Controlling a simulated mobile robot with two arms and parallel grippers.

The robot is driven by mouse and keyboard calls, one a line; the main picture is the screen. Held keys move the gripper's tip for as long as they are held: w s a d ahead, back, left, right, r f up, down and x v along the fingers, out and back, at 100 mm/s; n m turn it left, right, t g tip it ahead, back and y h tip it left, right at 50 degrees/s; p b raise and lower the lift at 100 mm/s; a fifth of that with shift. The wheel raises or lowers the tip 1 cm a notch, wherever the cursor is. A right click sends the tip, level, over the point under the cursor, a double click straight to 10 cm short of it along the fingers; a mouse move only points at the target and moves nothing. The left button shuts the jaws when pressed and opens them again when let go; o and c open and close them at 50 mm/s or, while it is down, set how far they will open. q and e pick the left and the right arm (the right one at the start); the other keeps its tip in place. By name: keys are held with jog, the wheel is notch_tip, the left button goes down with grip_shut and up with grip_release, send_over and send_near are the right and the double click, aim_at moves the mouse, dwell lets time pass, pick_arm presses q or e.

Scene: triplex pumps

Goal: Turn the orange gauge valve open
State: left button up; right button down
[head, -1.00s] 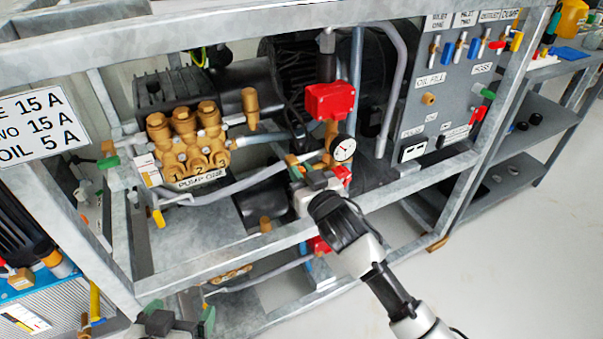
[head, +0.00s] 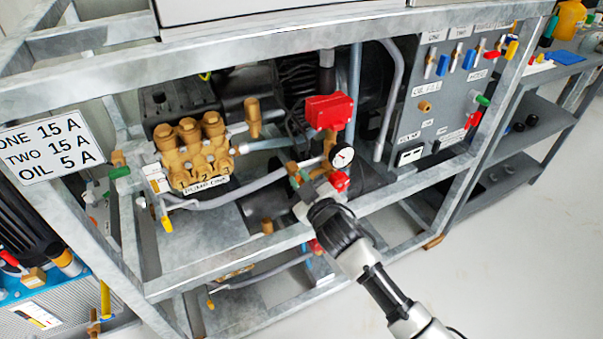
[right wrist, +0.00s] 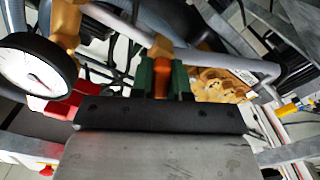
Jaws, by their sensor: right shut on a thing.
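The orange gauge valve handle (right wrist: 160,82) stands between the green fingertips of my right gripper (right wrist: 161,78) in the right wrist view. The fingers press on it from both sides. In the head view my right gripper (head: 299,175) is at the pipework just left of and below the white pressure gauge (head: 341,155). There the handle is mostly hidden by the fingers. The gauge (right wrist: 36,75) also shows large at the left of the right wrist view. My left gripper is not in view.
A red box (head: 328,111) sits above the gauge and a red part (head: 340,181) below it. The brass pump one (head: 192,152) is to the left. A grey frame rail (head: 230,264) runs below in front. The labelled panel (head: 430,105) is to the right.

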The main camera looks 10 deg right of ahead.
jog(key=n+p, duration=0.2)
jog(key=n, duration=0.4)
jog(key=shift+a+n, duration=0.1)
jog(key=shift+n, duration=0.2)
jog(key=n+p, duration=0.1)
jog(key=n, duration=0.1)
jog(key=shift+f+n, duration=0.1)
jog(key=shift+n, duration=0.2)
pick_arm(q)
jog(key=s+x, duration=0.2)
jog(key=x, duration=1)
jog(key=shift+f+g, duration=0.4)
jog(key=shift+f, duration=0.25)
pick_arm(e)
jog(key=shift+f+n, duration=0.1)
jog(key=shift+n, duration=1.5)
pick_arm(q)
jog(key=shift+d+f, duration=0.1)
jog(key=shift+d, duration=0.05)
pick_arm(e)
jog(key=c, duration=1.1)
grip_release()
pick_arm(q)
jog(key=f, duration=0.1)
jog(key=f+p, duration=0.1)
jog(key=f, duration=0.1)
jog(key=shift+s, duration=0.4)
pick_arm(e)
jog(key=v, duration=1)
jog(key=shift+s, duration=0.4)
